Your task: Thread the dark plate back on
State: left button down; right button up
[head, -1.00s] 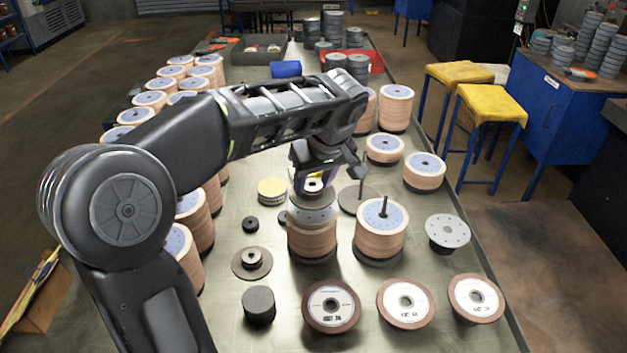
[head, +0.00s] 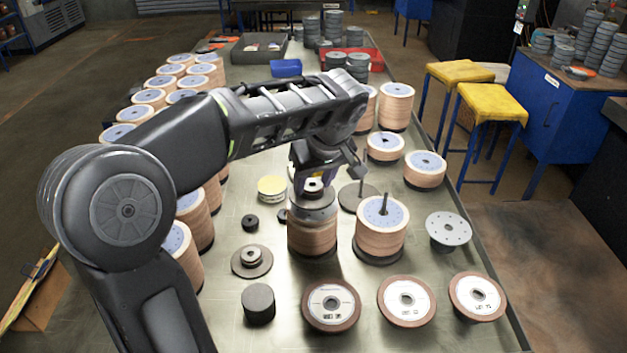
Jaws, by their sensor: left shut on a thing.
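My left gripper (head: 318,184) comes down over the stack of tan flap discs (head: 312,238) in the middle of the table. It is shut on a dark grey plate (head: 312,204) at the top of this stack. The fingers partly hide the plate, and I cannot tell whether it rests on the stack or is just above it. Another disc stack (head: 380,231) stands to the right, with a dark post (head: 384,204) rising from its centre. A flat dark disc (head: 357,196) lies behind it. My right gripper is not in view.
Labelled discs (head: 406,300) lie along the front. A black cylinder (head: 258,304) and a flanged dark part (head: 252,261) are at front left. A pale perforated disc (head: 448,230) is near the right edge. Tall disc stacks line the left side.

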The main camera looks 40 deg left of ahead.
pick_arm(q)
jog(key=shift+f+b, duration=1.05)
jog(key=shift+f, duration=0.25)
jog(key=c, duration=0.6)
grip_release()
jog(key=v, duration=0.7)
jog(key=shift+s+d+r, duration=0.1)
jog(key=shift+d+r, duration=0.05)
jog(key=shift+r, duration=0.2)
